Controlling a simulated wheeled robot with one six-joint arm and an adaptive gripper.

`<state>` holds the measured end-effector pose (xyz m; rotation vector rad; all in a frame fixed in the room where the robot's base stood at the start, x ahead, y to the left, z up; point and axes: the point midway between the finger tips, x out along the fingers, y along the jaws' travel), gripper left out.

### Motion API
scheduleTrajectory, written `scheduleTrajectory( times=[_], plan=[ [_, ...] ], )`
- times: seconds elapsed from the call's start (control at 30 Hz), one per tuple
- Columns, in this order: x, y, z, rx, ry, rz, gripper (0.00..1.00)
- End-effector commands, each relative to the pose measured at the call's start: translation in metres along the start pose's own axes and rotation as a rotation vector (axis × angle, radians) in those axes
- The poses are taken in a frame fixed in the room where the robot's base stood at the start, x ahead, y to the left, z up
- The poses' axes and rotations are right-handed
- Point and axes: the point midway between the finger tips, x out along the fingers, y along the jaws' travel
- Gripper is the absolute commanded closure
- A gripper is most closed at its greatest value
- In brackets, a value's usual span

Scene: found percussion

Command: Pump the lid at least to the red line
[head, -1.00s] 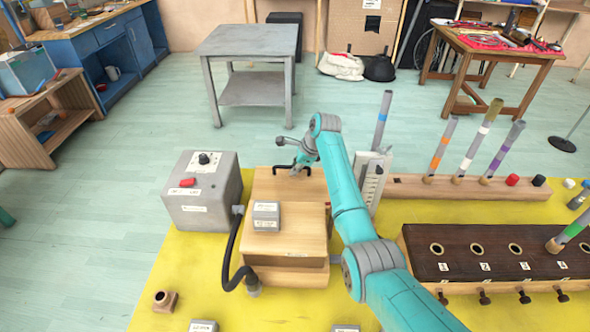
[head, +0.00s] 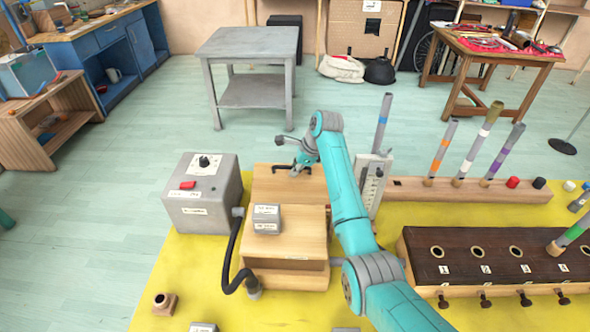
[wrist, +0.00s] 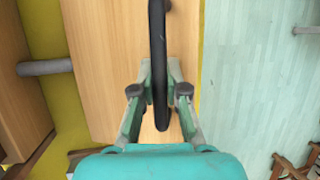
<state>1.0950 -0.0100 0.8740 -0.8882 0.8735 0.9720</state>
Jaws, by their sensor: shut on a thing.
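The wooden lid (head: 268,185) is a light board with a black bar handle (head: 281,168), at the back of a wooden box (head: 300,235). My gripper (head: 297,168) is at that handle. In the wrist view my gripper (wrist: 160,90) is shut on the black handle (wrist: 158,40), with a finger on either side and the pale lid (wrist: 108,50) below. A white upright gauge (head: 372,185) with a scale stands right of the box, partly behind my arm. I cannot make out a red line on it.
A grey box (head: 200,210) with a red switch stands left, joined by a black hose (head: 230,265). A dark numbered block (head: 480,255) and a rack of tubes (head: 410,190) stand right. A grey table (head: 245,42) is behind, with open floor around it.

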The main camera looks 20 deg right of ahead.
Motion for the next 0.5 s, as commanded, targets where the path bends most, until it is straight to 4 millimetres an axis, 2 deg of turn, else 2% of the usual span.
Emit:
scheduleTrajectory(
  times=[0.17,0.2,0.3,0.5],
  plan=[
    [-0.0044,-0.0042,0.0015,-0.001,-0.002,-0.012,1.0],
    [-0.0045,-0.0043,0.0015,-0.002,-0.002,-0.012,0.82],
    [-0.0039,-0.0037,0.0013,-0.001,-0.002,-0.01,0.58],
    [-0.0024,-0.0022,0.0009,-0.001,-0.001,-0.006,0.58]
  ],
)
